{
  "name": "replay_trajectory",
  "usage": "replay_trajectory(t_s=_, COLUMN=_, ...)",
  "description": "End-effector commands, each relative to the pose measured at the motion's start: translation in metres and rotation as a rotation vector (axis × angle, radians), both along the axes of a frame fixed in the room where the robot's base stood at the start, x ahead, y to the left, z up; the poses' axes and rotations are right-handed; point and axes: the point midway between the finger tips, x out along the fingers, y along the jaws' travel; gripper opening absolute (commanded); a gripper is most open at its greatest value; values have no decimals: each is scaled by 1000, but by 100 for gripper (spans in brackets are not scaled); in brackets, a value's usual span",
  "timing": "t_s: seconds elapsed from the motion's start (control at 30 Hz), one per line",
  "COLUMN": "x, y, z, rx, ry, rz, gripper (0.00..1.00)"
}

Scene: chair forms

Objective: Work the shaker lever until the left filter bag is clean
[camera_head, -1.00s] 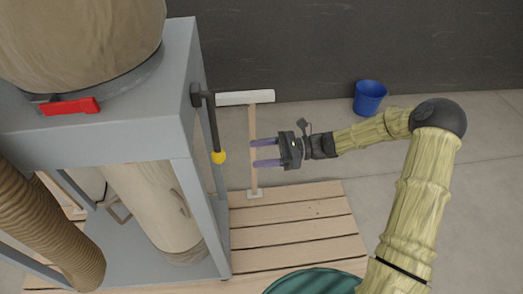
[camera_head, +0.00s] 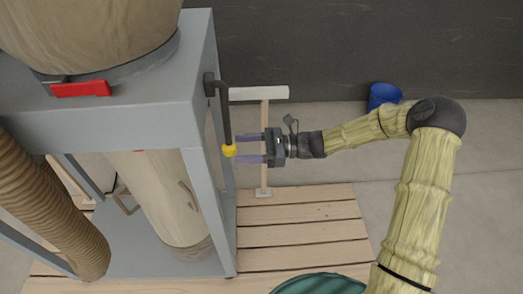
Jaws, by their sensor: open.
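The shaker lever (camera_head: 225,115) is a dark rod with a yellow knob (camera_head: 229,150), hanging down from a pivot on the right side of the grey frame (camera_head: 150,122). My gripper (camera_head: 238,149) is open, with its two purple fingers pointing left, one above and one below the level of the knob. The fingertips are close to the knob; I cannot tell whether they touch it. A beige filter bag (camera_head: 80,25) bulges above the frame at the upper left, cut off by the picture edge. A beige cylinder (camera_head: 155,195) stands inside the frame below.
A red latch (camera_head: 80,89) sits on the frame under the bag. A brown ribbed hose (camera_head: 45,210) runs at the left. A wooden post (camera_head: 264,170) stands behind my gripper. A blue bucket (camera_head: 384,95) and a green round container (camera_head: 320,284) are on the right.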

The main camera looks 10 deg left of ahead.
Motion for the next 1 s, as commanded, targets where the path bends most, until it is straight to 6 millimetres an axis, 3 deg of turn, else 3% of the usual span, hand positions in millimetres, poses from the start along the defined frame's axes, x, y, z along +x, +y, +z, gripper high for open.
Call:
replay_trajectory(t_s=0.3, x=-10, y=40, z=1, rx=0, ry=1, rz=1, gripper=58)
replay_trajectory(t_s=0.63, x=-11, y=43, z=0, rx=0, ry=1, rz=0, gripper=58)
replay_trajectory(t_s=0.8, x=-10, y=43, z=0, rx=0, ry=1, rz=0, gripper=27)
replay_trajectory(t_s=1.0, x=-10, y=43, z=0, rx=0, ry=1, rz=0, gripper=25)
